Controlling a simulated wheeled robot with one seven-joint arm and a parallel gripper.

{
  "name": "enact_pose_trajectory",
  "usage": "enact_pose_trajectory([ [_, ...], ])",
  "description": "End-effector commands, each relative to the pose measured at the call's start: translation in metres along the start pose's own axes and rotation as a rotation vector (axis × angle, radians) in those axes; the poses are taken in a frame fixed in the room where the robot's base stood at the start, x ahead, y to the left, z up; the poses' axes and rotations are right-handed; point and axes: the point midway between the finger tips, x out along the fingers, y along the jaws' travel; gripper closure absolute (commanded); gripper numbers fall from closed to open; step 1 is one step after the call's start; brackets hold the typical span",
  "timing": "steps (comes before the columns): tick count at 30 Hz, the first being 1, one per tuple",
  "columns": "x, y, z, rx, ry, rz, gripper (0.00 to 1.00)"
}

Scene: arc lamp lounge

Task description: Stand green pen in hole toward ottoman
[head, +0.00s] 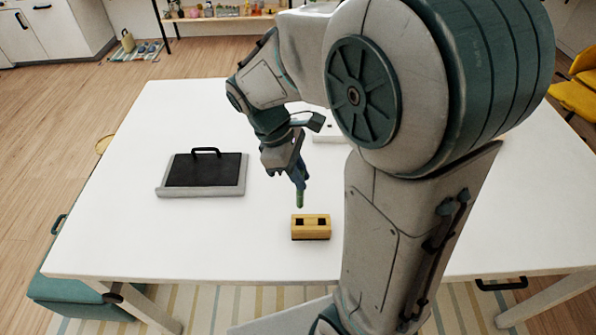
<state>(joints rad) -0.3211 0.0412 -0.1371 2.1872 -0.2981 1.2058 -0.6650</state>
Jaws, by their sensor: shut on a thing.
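The green pen (300,199) points downward from my gripper (299,182), which is shut on its upper part. The pen's lower end is just behind and above the yellow block (311,234), and a small gap seems to show between them. The block sits on the white table and has two dark square holes, a left one (300,222) and a right one (321,222). Both holes look empty. A teal low seat (75,290), which looks like the ottoman, is at the lower left beyond the table edge, on the left hole's side.
On the white table (120,240) a grey tray-like stand with a black panel (205,172) and handle stands left of the block. A pale object (325,135) is partly hidden behind my arm. The tabletop around the block is clear. A yellow chair (575,95) is at the right.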

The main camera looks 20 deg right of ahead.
Motion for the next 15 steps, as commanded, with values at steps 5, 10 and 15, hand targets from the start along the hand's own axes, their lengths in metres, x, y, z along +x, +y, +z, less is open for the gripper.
enact_pose_trajectory([
  [5,0.015,0.0,-0.006,0.0,0.0,0.0,1.0],
  [10,0.031,0.0,-0.013,0.0,0.0,0.0,1.0],
  [15,0.045,0.0,-0.019,0.0,-0.001,0.0,1.0],
])
